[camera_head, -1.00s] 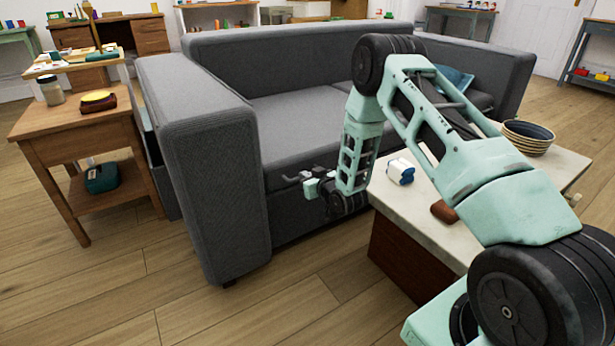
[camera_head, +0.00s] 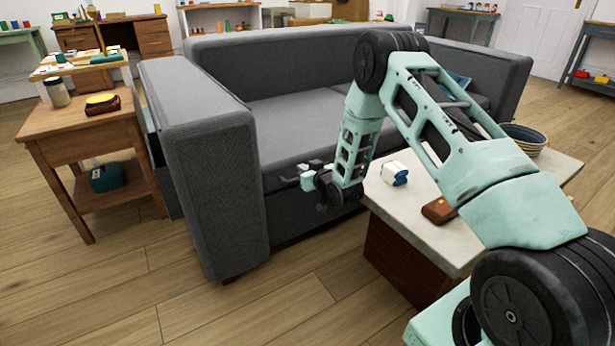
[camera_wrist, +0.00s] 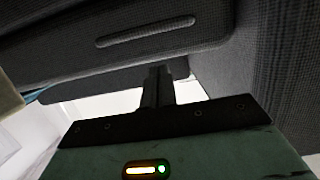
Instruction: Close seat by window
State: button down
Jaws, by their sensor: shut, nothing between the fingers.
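The seat (camera_head: 290,117) is the flat grey cushion of a grey sofa (camera_head: 205,150), between its arms and below its backrest. My gripper (camera_head: 293,178) is low at the front edge of the seat, near the left arm of the sofa. In the wrist view my gripper (camera_wrist: 158,78) has its fingers together and empty. Dark grey fabric (camera_wrist: 60,55) with a long slot (camera_wrist: 145,32) fills the top of that view, just beyond the fingertips. Whether the fingers touch the fabric cannot be told. My arm hides the right part of the seat.
A pale-topped low table (camera_head: 410,215) stands close on the right, with a white and blue object (camera_head: 394,173), a brown object (camera_head: 438,210) and bowls (camera_head: 524,138). A wooden side table (camera_head: 70,130) stands left of the sofa. Floor (camera_head: 200,310) in front is clear.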

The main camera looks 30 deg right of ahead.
jog(key=s+f+p+v, duration=0.1)
jog(key=f+p+v, duration=0.15)
jog(key=v, duration=0.75)
jog(key=s+a+r+n+g+y, duration=0.1)
jog(key=s+a+r+n+g, duration=0.2)
jog(key=a+r, duration=0.5)
jog(key=s+a+r+g+y, duration=0.2)
jog(key=a+r+g, duration=0.2)
jog(key=a, duration=0.8)
jog(key=s+a+r+n+g+h, duration=0.1)
jog(key=s+a+r+g, duration=0.15)
jog(key=s, duration=0.75)
jog(key=s+a+r+n+g+h, duration=0.1)
jog(key=s+a+r+n+g, duration=0.2)
jog(key=s, duration=0.7)
jog(key=s+a+r+g+h, duration=0.1)
jog(key=s+r+g, duration=0.25)
jog(key=s, duration=0.75)
notch_tip(320, 180, up, 37)
jog(key=p, duration=3.6)
jog(key=shift+s+d+t, duration=0.25)
jog(key=shift+d+t, duration=0.05)
jog(key=shift+d, duration=0.1)
jog(key=shift+f, duration=0.1)
